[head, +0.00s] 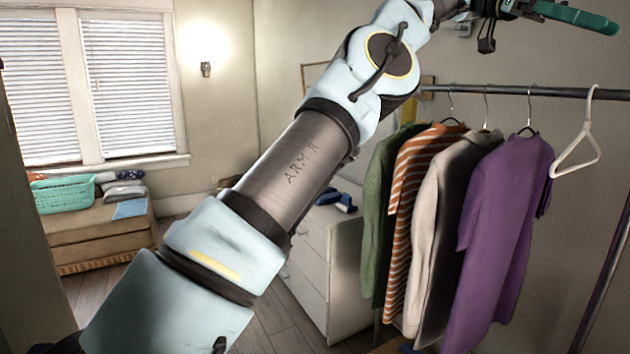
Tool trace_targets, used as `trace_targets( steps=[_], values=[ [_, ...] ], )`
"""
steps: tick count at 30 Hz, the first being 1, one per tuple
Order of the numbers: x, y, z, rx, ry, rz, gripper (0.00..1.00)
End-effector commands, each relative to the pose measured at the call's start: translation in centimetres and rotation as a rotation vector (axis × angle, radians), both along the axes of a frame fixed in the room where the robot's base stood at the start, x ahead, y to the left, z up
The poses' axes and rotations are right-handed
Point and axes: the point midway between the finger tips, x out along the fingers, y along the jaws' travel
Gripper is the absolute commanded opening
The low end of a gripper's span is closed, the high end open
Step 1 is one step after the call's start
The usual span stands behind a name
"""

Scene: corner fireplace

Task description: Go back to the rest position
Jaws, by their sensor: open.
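My arm reaches from the lower left up to the top right of the head view. My gripper (572,17) is at the top right corner, above the level of the clothes rail. Its green finger points right, and part of the gripper is cut off by the top edge. Nothing shows held in the part that is in view.
A clothes rail (560,93) at right bears several garments, such as a purple shirt (500,235), and an empty white hanger (577,150). A white dresser (340,255) stands behind my arm. A bench (95,225) with a teal basket (62,194) is at left.

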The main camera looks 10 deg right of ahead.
Motion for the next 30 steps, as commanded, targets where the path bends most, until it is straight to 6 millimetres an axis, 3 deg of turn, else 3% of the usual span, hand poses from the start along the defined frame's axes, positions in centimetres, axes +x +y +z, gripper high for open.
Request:
trace_targets(
  steps=[10, 17, 20, 24, 26, 30],
  values=[
    [1.1, -0.9, -2.3, 0.141, -0.029, 0.131, 0.50],
    [3.0, -1.3, -5.6, 0.298, -0.062, 0.296, 0.50],
    [4.5, -1.1, -7.9, 0.388, -0.077, 0.400, 0.50],
    [7.9, 0.3, -12.6, 0.552, -0.106, 0.610, 0.50],
    [10.0, 1.8, -15.3, 0.637, -0.118, 0.731, 0.50],
    [15.2, 7.2, -21.8, 0.825, -0.137, 1.031, 0.50]
  ],
)
